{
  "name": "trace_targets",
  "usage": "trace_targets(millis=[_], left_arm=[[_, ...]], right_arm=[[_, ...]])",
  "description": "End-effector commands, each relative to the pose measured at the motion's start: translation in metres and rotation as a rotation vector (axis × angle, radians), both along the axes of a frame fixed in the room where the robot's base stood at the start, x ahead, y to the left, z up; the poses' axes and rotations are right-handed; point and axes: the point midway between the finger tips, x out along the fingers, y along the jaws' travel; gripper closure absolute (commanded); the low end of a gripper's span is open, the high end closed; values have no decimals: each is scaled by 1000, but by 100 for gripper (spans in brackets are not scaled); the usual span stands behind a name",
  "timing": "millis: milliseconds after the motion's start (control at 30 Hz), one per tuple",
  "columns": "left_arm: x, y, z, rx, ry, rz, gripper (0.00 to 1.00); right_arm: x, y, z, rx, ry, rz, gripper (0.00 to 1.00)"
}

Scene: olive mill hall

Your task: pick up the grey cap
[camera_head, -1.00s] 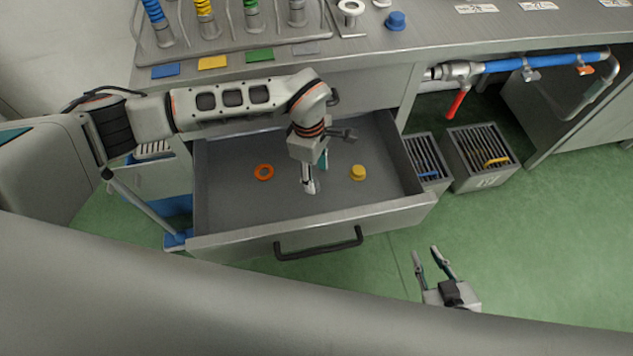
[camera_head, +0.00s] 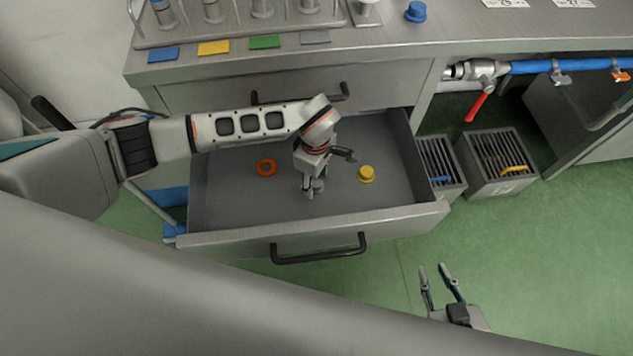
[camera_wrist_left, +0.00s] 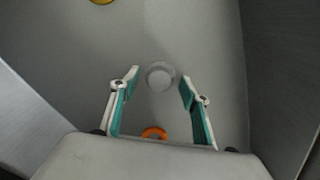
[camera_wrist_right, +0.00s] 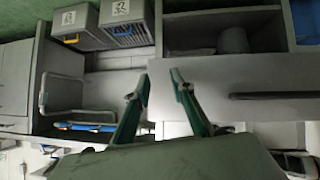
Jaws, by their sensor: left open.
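The grey cap (camera_wrist_left: 160,75) lies on the drawer floor in the left wrist view, ahead of and between my left fingertips. My left gripper (camera_wrist_left: 160,82) is open and empty, pointing down into the open drawer. In the head view my left gripper (camera_head: 312,188) is over the middle of the drawer (camera_head: 230,206), and it hides the cap there. My right gripper (camera_head: 437,272) is open and empty, low over the green floor to the right of the drawer. It also shows open in the right wrist view (camera_wrist_right: 160,82).
An orange ring (camera_head: 266,168) and a yellow cap (camera_head: 366,174) lie in the drawer on either side of my left gripper. The drawer walls enclose it. A blue cap (camera_head: 415,12) sits on the worktop (camera_head: 380,40). Slatted crates (camera_head: 497,165) stand on the floor at right.

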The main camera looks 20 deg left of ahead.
Motion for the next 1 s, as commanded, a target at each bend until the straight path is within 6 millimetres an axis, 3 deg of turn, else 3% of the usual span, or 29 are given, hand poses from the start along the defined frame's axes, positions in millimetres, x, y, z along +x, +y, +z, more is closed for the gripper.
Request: trace_targets(millis=[100, 233, 267, 667, 867, 1000], left_arm=[[1, 0, 1, 0, -2, 0, 57], [1, 0, 1, 0, -1, 0, 90], [1, 0, 1, 0, -1, 0, 94], [1, 0, 5, -1, -3, 0, 94], [3, 0, 25, 0, -9, 0, 94], [4, 0, 48, 0, -11, 0, 94]], right_arm=[[0, 0, 1, 0, -1, 1, 76], [0, 0, 1, 0, -1, 1, 76], [0, 0, 1, 0, -1, 1, 76], [1, 0, 2, 0, -3, 0, 76], [5, -1, 10, -2, -15, 0, 76], [7, -3, 12, -7, -18, -3, 76]])
